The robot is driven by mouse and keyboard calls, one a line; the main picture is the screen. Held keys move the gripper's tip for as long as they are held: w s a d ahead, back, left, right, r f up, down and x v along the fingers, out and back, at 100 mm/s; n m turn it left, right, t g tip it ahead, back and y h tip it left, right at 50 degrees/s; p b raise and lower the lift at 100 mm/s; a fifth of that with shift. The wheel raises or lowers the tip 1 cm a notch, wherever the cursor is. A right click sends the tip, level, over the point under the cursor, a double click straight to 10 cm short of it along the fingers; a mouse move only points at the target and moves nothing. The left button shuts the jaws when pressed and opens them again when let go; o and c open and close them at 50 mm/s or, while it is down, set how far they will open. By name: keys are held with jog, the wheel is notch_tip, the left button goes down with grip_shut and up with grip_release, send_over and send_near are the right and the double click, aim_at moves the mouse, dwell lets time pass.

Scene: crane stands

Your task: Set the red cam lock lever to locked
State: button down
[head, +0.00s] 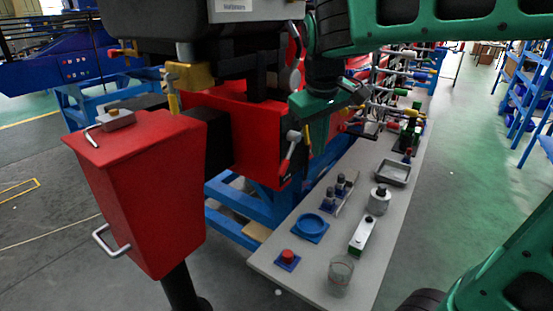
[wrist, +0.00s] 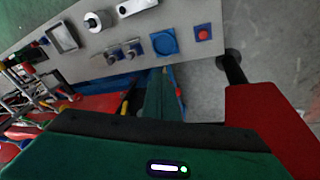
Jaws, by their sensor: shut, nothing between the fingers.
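A lever with a red grip and pale upper end (head: 289,152) is on the right side of the red housing (head: 255,140), slanting down to the left. A second red-and-grey lever (head: 296,45) is higher up, beside the dark upper body. I cannot tell for certain which is the cam lock lever, or read any lock marking. My green gripper (head: 306,132) is shut and empty, close to the right of the lower lever; contact cannot be made out.
A grey bench (head: 325,255) holds a blue dish (head: 310,226), a red button (head: 288,257), a glass beaker (head: 340,275) and a metal tray (head: 391,173). A red bin (head: 150,190) stands at left. Several other levers and valves crowd the bench's far end.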

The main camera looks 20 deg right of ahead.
jog(key=w+a+r+n+t, duration=0.1)
jog(key=w+a+r+n, duration=0.3)
jog(key=a, duration=0.6)
jog(key=m, duration=0.1)
send_over(279, 174)
jog(key=shift+f, duration=5.95)
jog(key=shift+f+t, duration=0.1)
jog(key=shift+t, duration=0.2)
